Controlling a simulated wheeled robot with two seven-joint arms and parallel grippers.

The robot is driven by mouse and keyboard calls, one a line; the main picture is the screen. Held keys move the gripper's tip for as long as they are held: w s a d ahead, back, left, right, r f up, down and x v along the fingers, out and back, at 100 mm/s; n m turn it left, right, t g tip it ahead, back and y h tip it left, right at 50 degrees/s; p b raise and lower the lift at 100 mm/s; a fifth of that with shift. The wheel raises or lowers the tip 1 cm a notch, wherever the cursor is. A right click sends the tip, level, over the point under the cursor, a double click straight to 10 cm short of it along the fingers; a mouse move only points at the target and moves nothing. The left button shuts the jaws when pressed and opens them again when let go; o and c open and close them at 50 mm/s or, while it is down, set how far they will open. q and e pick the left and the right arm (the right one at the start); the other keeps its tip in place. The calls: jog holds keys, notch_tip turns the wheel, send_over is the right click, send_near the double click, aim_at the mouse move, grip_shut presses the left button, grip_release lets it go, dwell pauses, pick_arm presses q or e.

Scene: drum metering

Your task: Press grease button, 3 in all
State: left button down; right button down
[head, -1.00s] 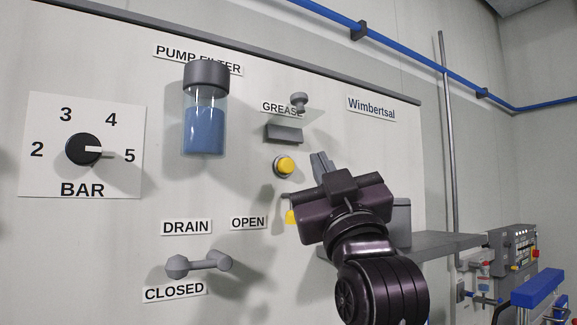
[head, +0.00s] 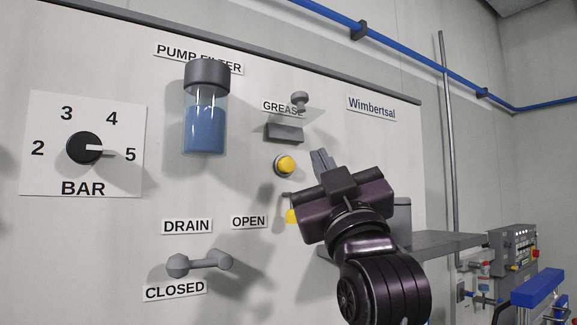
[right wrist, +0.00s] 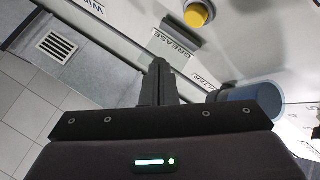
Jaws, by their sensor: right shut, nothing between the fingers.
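The yellow grease button (head: 286,165) sits in a round collar on the pale panel, below the GREASE label (head: 283,107) and a small grey box (head: 284,132). My right gripper (head: 320,160) is shut and empty, just to the right of the button and apart from it. In the right wrist view the shut fingers (right wrist: 160,72) point toward the panel, with the yellow button (right wrist: 196,19) up and to the right of them. My left gripper is not in view.
The pump filter (head: 205,120) with blue fluid is left of the button. The drain lever (head: 200,262) and BAR dial (head: 83,148) are further left. Another yellow part (head: 291,216) shows partly behind my right gripper. A grey shelf (head: 440,243) juts out at right.

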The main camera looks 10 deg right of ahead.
aim_at(287, 165)
jog(key=s+n+g+y+b, duration=0.1)
jog(key=n+y, duration=0.2)
jog(key=n, duration=0.6)
jog(key=s+d+n+y+b, duration=0.1)
jog(key=n+y, duration=0.3)
jog(key=n, duration=0.6)
jog(key=s+n+g+y+b, duration=0.1)
jog(key=n+y, duration=0.2)
jog(key=n, duration=0.6)
jog(key=shift+s+d+f+g+b, duration=0.15)
jog(key=shift+d+g+b, duration=0.15)
jog(key=shift+d+b, duration=0.1)
jog(key=shift+y, duration=0.3)
jog(key=shift+w+a+p, duration=0.25)
jog(key=shift+w+a, duration=0.25)
jog(key=shift+w, duration=0.9)
jog(key=shift+w+a+p, duration=0.25)
jog(key=shift+w+a, duration=0.3)
jog(key=shift+w, duration=0.8)
jog(key=shift+w+a+p, duration=0.25)
jog(key=shift+w+a, duration=0.25)
jog(key=shift+w, duration=0.9)
jog(key=shift+w, duration=0.1)
jog(key=shift+w+a, duration=0.15)
jog(key=shift+w, duration=0.15)
